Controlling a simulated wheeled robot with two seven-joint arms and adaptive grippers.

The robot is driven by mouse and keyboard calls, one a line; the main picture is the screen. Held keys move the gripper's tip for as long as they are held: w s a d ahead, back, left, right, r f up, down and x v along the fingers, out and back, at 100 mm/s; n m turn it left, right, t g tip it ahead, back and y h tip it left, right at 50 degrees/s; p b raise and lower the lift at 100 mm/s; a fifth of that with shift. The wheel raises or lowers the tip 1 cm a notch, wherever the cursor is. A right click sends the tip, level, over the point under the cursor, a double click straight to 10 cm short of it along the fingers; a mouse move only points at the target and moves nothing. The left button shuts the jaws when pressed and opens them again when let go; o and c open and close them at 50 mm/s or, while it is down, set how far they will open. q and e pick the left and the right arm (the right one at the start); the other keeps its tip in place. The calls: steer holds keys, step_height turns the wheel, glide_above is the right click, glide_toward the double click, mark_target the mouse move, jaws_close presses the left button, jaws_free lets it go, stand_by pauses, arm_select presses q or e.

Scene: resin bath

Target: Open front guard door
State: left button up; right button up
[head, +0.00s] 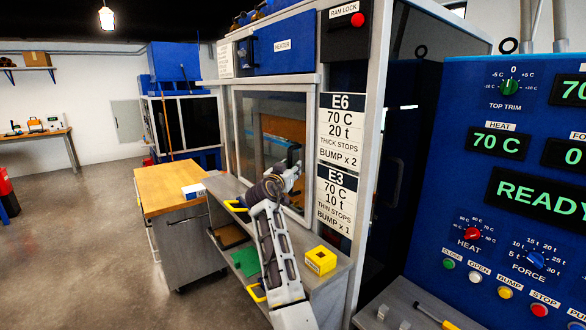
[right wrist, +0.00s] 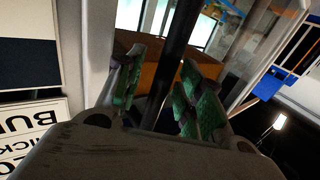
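The front guard door (head: 250,112) is a clear pane in a grey frame on the press, and it looks shut. Its dark upright handle (head: 293,153) is at the pane's right side, partly hidden by my right gripper (head: 292,173). In the right wrist view, the black handle bar (right wrist: 178,50) runs between the two green-padded fingers of my right gripper (right wrist: 165,92). The fingers are apart around the bar, with a gap showing on its left side. My left gripper is not in view.
A yellow block (head: 320,261) sits on the grey shelf below the door. A wood-topped cart (head: 165,185) stands to the left. The blue control panel (head: 500,190) reads READY at the right. Open floor lies at the far left.

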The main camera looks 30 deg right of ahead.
steer(key=shift+a, duration=0.1)
jaws_close()
stand_by(0.3)
steer(key=shift+r, duration=0.1)
